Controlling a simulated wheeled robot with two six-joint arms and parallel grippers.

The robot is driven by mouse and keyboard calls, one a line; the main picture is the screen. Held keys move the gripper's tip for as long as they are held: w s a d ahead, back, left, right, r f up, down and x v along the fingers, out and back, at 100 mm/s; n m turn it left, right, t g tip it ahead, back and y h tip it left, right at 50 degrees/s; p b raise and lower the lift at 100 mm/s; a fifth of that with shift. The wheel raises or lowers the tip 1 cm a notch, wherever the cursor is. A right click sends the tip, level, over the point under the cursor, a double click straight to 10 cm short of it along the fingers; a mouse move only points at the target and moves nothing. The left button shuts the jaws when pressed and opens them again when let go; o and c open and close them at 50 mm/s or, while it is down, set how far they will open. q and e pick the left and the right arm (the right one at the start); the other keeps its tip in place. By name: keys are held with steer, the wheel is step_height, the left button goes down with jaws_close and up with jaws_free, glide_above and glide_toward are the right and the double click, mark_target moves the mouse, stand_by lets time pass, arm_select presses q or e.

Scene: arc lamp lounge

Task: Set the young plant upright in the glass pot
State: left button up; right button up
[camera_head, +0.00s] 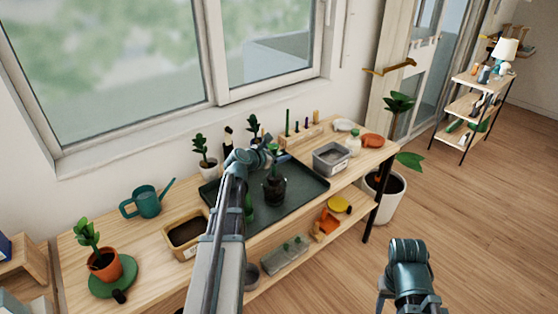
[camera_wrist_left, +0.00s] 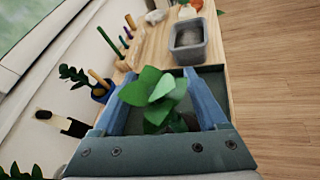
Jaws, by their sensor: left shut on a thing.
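The young plant (camera_wrist_left: 160,95) has broad green leaves and shows between the fingers of my left gripper (camera_wrist_left: 165,100) in the left wrist view. In the head view my left gripper (camera_head: 270,152) is over the dark tray (camera_head: 308,187), shut on the plant. The glass pot (camera_head: 275,191), dark inside, stands on the tray just below the gripper. The plant's lower end is hidden, so I cannot tell whether it is inside the pot. My right gripper (camera_head: 408,252) is at the lower right, away from the bench; its fingers are not clear.
A soil box (camera_head: 187,236), a teal watering can (camera_head: 146,202) and a potted plant (camera_head: 104,264) stand on the bench left of the tray. A grey bin (camera_head: 331,159) stands to the right. Small potted plants (camera_head: 205,165) line the back.

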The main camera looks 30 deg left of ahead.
arm_select(q)
steer(key=shift+f+b, duration=1.4)
steer(key=shift+f, duration=0.3)
steer(key=shift+f+b, duration=0.5)
steer(key=shift+b, duration=0.05)
steer(key=o, duration=1.4)
